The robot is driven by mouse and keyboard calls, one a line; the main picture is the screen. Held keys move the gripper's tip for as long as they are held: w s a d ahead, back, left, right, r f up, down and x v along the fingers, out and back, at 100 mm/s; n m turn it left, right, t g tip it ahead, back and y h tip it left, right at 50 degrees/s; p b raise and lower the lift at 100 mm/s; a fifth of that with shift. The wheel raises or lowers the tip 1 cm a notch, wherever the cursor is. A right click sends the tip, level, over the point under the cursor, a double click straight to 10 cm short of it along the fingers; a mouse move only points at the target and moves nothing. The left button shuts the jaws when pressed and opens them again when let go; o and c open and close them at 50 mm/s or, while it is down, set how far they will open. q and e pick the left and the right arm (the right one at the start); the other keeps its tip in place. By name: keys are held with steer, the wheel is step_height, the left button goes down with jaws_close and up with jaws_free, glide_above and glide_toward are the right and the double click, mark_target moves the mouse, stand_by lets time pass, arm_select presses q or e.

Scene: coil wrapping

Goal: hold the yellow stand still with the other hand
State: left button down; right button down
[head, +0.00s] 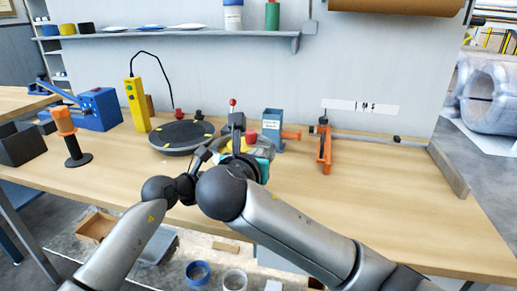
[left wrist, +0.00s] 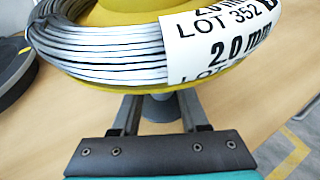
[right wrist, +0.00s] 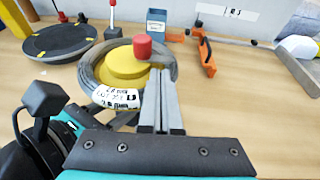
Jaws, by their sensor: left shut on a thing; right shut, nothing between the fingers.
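The yellow stand (left wrist: 130,12) carries a coil of grey wire (left wrist: 95,40) with a white label reading LOT 352, 2.0 mm. In the right wrist view the stand (right wrist: 122,66) has a red knob (right wrist: 142,46) on top. My left gripper (left wrist: 157,103) is under the yellow rim, its fingers on either side of the grey post (left wrist: 160,110), shut on it. My right gripper (right wrist: 158,76) is shut and empty, its fingertips close to the near right side of the coil; I cannot tell if they touch. In the head view my arms hide most of the stand.
A round black turntable (head: 182,136) stands left of the coil, with a yellow pendant (head: 137,105) behind it. An orange-handled tool (head: 324,145) and a blue holder (head: 272,128) stand to the right. The table (head: 400,210) is clear at the front right.

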steer(key=shift+w+d, duration=0.15)
steer(key=shift+w, duration=0.45)
steer(key=shift+w+d, duration=0.15)
steer(key=shift+w, duration=0.4)
